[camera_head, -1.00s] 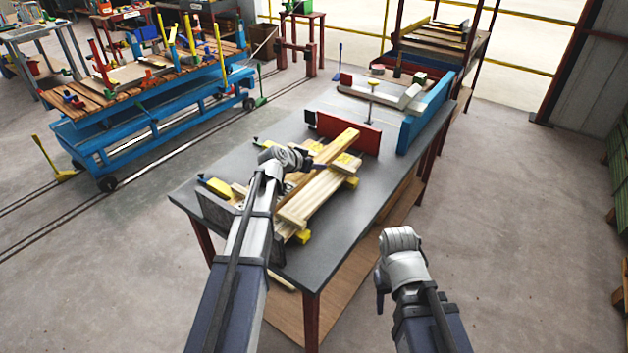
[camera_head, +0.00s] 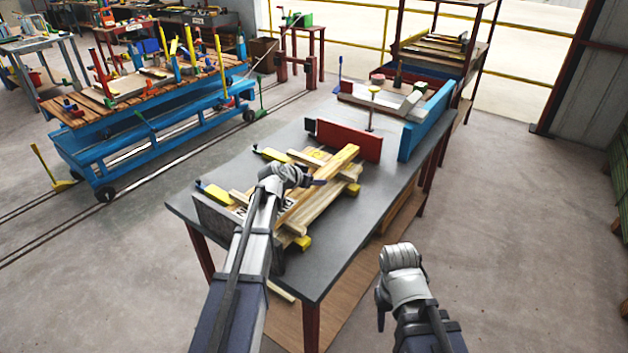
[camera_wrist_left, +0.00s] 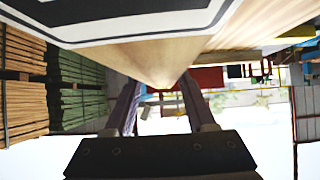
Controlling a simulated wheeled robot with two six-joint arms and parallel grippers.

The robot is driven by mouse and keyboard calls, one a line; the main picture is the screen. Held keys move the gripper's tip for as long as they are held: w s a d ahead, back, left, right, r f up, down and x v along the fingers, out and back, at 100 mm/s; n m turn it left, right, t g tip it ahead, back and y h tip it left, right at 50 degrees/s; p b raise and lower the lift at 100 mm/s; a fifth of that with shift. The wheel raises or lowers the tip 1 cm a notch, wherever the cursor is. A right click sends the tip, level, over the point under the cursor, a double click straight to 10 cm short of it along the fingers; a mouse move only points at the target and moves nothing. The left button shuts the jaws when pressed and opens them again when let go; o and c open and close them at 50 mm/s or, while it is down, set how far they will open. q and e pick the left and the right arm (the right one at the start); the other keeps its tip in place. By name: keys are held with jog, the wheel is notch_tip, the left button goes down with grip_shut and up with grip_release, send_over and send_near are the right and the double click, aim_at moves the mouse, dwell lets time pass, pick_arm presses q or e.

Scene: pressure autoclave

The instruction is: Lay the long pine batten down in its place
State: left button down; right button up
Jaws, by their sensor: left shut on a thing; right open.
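The long pine batten (camera_head: 318,184) is a pale wooden bar lying at a slant above the wooden pieces on the grey bench. My left gripper (camera_head: 309,183) is shut on it; in the left wrist view the batten (camera_wrist_left: 165,62) runs between the two dark fingers (camera_wrist_left: 160,105). Whether the batten touches the wood beneath it, I cannot tell. Under and beside it are other pale pieces (camera_head: 320,205) with yellow blocks (camera_head: 302,243) at their ends. My right gripper (camera_head: 381,308) is open and empty, off the bench's right side; its fingers are mostly hidden by the wrist.
The grey bench top (camera_head: 350,240) is clear on its right side. A red upright plate (camera_head: 349,141) and a blue rail (camera_head: 426,120) stand behind the wood. Yellow clamps (camera_head: 217,193) sit at the left edge. A blue cart (camera_head: 150,135) stands farther left.

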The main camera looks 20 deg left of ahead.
pick_arm(q)
jog(key=shift+f+b, duration=0.3)
jog(key=shift+f, duration=0.1)
jog(key=shift+c, duration=1.1)
grip_release()
jog(key=shift+r, duration=0.1)
